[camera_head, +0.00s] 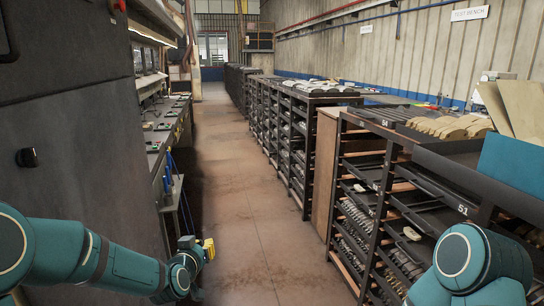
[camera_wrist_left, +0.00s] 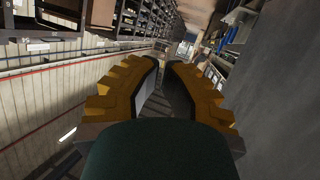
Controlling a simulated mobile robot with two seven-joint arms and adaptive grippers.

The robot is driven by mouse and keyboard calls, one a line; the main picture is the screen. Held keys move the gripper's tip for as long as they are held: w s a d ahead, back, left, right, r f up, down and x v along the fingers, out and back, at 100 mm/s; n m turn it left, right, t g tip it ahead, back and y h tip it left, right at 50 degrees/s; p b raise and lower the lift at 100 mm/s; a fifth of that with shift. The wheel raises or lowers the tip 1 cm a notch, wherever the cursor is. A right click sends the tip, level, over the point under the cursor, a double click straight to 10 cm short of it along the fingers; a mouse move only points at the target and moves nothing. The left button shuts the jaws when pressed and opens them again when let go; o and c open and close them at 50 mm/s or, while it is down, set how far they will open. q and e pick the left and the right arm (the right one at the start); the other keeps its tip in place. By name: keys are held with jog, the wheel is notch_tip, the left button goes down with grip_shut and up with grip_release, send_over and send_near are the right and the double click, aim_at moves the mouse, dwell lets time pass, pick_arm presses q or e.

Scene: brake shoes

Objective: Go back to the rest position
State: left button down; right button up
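My left arm comes in at the lower left of the head view, low beside the dark cabinet. My left gripper (camera_head: 208,249) with yellow fingers is at its end, over the aisle floor and apart from the bench. In the left wrist view the two stepped yellow fingers (camera_wrist_left: 163,62) stand apart with a gap between them. Nothing is held in that gap. My right arm's teal joint shows at the lower right of the head view, in front of the rack. My right gripper is outside both views.
A tall dark cabinet (camera_head: 75,130) stands close on the left, with a workbench (camera_head: 158,138) beyond it. Black racks (camera_head: 372,210) full of metal parts line the right. A teal box (camera_head: 515,165) sits on the near rack. The aisle floor (camera_head: 232,170) between is clear.

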pick_arm(q)
jog(key=s+d+f+g+h, duration=0.1)
jog(key=s+d+f+g, duration=0.15)
jog(key=f, duration=0.25)
jog(key=s+d+f+g, duration=0.1)
jog(key=s+f, duration=0.2)
jog(key=f, duration=0.3)
jog(key=s+d+f+g, duration=0.1)
jog(key=s+f+g, duration=0.2)
jog(key=s+f, duration=0.2)
jog(key=s+d+f+g, duration=0.2)
jog(key=s+f, duration=0.4)
jog(key=s, duration=0.5)
jog(key=s+d+f+n+g+h, duration=0.1)
jog(key=s+f+g, duration=0.3)
jog(key=s, duration=0.5)
jog(key=shift+d+f, duration=0.7)
jog(key=shift+f, duration=0.05)
